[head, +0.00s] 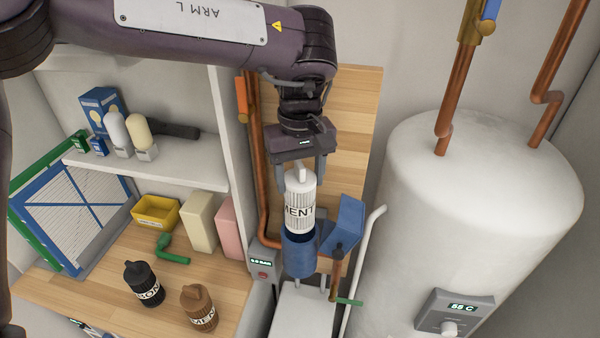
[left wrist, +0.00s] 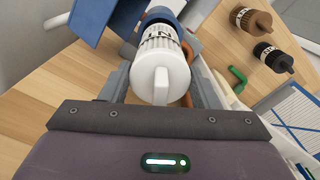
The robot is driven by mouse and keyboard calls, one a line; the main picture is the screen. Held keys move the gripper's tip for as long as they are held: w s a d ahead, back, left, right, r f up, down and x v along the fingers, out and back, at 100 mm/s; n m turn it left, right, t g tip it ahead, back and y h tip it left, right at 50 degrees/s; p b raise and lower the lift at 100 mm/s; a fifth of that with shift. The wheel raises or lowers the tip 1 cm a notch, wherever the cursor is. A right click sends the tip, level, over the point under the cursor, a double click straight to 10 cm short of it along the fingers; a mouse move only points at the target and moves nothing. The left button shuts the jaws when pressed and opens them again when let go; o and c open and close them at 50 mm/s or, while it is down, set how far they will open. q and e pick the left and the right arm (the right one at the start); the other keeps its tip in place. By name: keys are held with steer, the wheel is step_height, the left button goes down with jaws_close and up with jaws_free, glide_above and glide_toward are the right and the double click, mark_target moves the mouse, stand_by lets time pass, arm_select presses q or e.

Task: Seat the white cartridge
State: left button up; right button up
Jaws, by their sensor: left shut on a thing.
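The white cartridge (head: 300,205) has a ribbed side and a dark-lettered label reading "MENT" in part. It stands roughly upright with its lower end at the mouth of a blue cylindrical housing (head: 299,256). I cannot tell how deep it sits. My left gripper (head: 300,172) points down and is shut on the cartridge's top tab. In the left wrist view the white cartridge (left wrist: 160,60) fills the space between the fingers, with the blue housing (left wrist: 160,15) just beyond it. My right gripper is not in view.
A blue angled part (head: 343,222) stands right beside the housing. A copper pipe (head: 258,160) runs close on the left, and a white tank (head: 470,200) is on the right. Black (head: 144,284) and brown (head: 198,308) cartridges stand on the wooden counter (head: 90,262).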

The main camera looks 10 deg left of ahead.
arm_select(q)
steer(key=shift+f, duration=1.1)
stand_by(0.9)
